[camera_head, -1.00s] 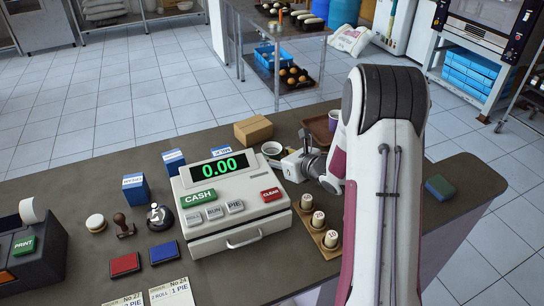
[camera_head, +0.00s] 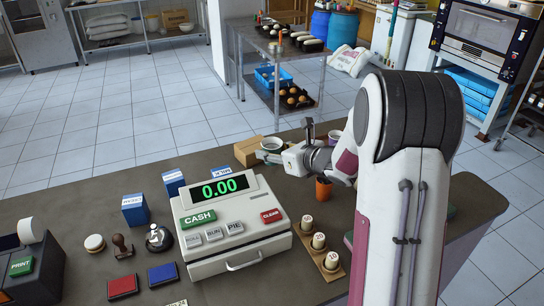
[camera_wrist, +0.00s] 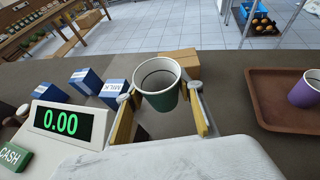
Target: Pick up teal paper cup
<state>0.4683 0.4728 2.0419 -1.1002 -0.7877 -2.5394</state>
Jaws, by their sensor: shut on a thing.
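The teal paper cup (camera_wrist: 158,101) is upright in the wrist view, with a pale rim and a hollow inside. My gripper (camera_wrist: 162,106) has its yellow fingers on both sides of it and is shut on it. In the head view the cup (camera_head: 270,144) shows at the tip of my gripper (camera_head: 282,153), above the counter near the cardboard box. My wrist hides part of the cup there.
The cash register (camera_head: 222,190) stands left of my gripper. A cardboard box (camera_wrist: 182,63) is behind the cup. A brown tray (camera_wrist: 262,105) with a purple cup (camera_wrist: 306,89) lies to the right. An orange-brown cup (camera_head: 323,189) stands below my wrist.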

